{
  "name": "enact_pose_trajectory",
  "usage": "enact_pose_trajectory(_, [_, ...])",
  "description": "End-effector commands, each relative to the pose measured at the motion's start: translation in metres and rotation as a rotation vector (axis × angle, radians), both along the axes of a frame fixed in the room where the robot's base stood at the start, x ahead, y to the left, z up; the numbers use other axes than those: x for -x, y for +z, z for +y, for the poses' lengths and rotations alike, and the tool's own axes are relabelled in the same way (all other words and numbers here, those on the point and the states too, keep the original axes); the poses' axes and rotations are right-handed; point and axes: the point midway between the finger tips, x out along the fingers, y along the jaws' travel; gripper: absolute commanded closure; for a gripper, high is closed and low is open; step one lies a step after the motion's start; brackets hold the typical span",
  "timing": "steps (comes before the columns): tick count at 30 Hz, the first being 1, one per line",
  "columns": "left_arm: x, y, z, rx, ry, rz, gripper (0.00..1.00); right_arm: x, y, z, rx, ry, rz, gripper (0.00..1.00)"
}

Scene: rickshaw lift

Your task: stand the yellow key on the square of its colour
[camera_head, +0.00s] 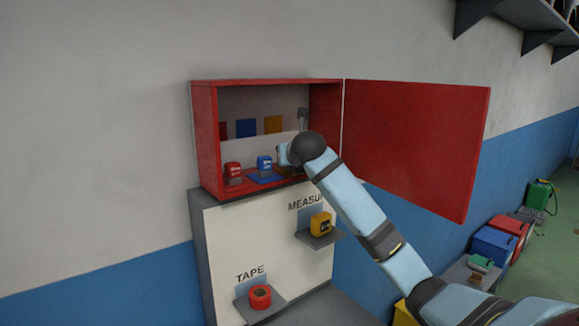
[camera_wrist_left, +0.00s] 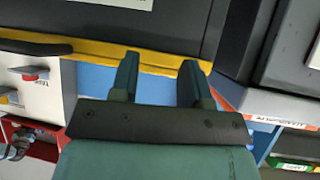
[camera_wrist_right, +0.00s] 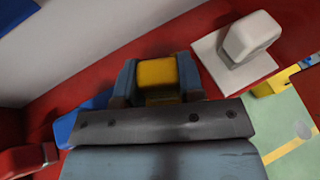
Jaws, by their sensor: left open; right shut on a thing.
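The yellow key (camera_wrist_right: 157,73) shows between the fingers of my right gripper (camera_wrist_right: 158,80) in the right wrist view. The gripper is shut on it, low over the floor of the open red cabinet (camera_head: 205,140). In the head view my right wrist hides both the fingers and the key. A brownish-yellow patch (camera_head: 287,171) shows under the wrist and may be the yellow square. I cannot tell whether the key touches it. My left gripper (camera_wrist_left: 158,75) is open and empty in the left wrist view, and out of the head view.
A red block (camera_head: 233,170) and a blue block (camera_head: 264,164) stand left of my right gripper. A pale block (camera_wrist_right: 250,38) on a white square stands to its right. The open red door (camera_head: 420,145) is on the right. A yellow tape measure (camera_head: 321,223) sits on a shelf below.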

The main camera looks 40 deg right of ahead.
Motion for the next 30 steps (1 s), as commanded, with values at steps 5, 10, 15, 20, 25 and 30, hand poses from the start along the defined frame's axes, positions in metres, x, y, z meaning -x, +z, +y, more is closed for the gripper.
enact_pose_trajectory(5, [0.000, 0.006, -0.001, 0.003, -0.002, -0.007, 0.57, 0.000, 0.002, 0.000, 0.000, 0.000, 0.000, 0.91])
enact_pose_trajectory(10, [0.003, 0.007, 0.000, 0.003, 0.000, -0.005, 0.57, 0.000, -0.002, 0.000, 0.001, -0.001, 0.001, 0.60])
enact_pose_trajectory(15, [0.002, 0.007, 0.002, 0.000, 0.003, -0.007, 0.57, 0.000, -0.002, 0.000, 0.001, 0.000, 0.000, 0.39])
enact_pose_trajectory(20, [0.002, 0.006, 0.003, -0.002, 0.005, -0.006, 0.57, 0.000, -0.002, 0.000, 0.000, 0.000, 0.000, 0.39])
enact_pose_trajectory(25, [0.002, 0.002, 0.003, -0.002, 0.005, -0.004, 0.57, 0.005, 0.004, 0.002, 0.002, 0.000, -0.001, 0.39])
enact_pose_trajectory(30, [0.003, -0.004, 0.001, 0.001, 0.003, -0.001, 0.57, 0.031, 0.016, 0.016, 0.006, 0.001, -0.002, 0.39])
